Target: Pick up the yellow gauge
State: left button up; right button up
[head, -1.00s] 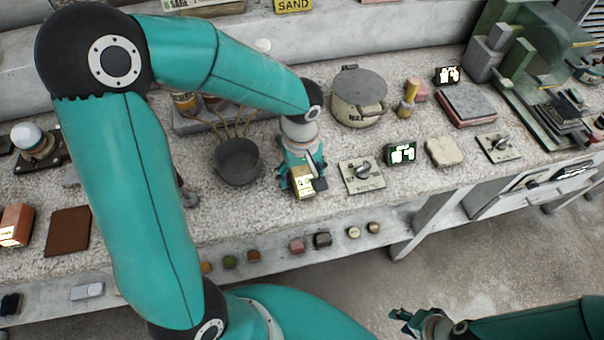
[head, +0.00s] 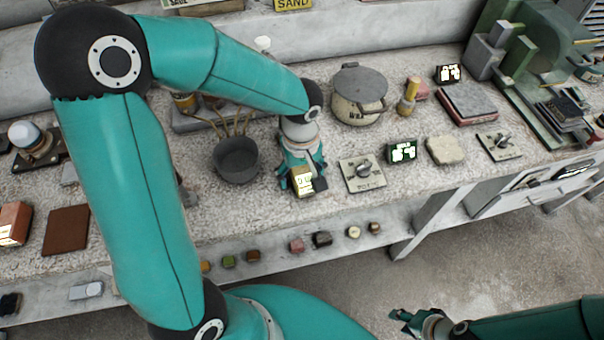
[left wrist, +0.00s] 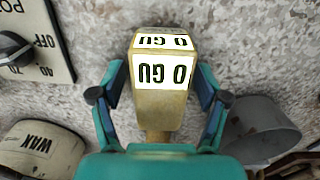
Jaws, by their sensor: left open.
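The yellow gauge (head: 302,181) is a small yellowish block with a bright lit display, on the bench below my left gripper (head: 301,177). In the left wrist view the gauge (left wrist: 163,85) stands between the two fingers of my left gripper (left wrist: 160,92), its display showing dark characters. The fingers are open on either side, with a gap to the gauge on each side. My right gripper (head: 404,320) is at the bottom right, away from the bench, too small to tell its opening.
A dark pot (head: 238,162) stands left of the gauge. A lidded wax pot (head: 358,95) stands behind. The bench's front edge is close in front.

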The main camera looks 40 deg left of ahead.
aim_at(301, 168)
dwell(0.3)
pick_arm(q)
jog(key=c, duration=1.4)
jog(key=shift+r+p, duration=0.4)
jog(key=shift+p, duration=0.3)
notch_tip(301, 168, up, 20)
jog(key=shift+f, duration=0.1)
jog(key=o, duration=0.7)
jog(key=shift+c, duration=0.2)
jog(key=c, duration=0.4)
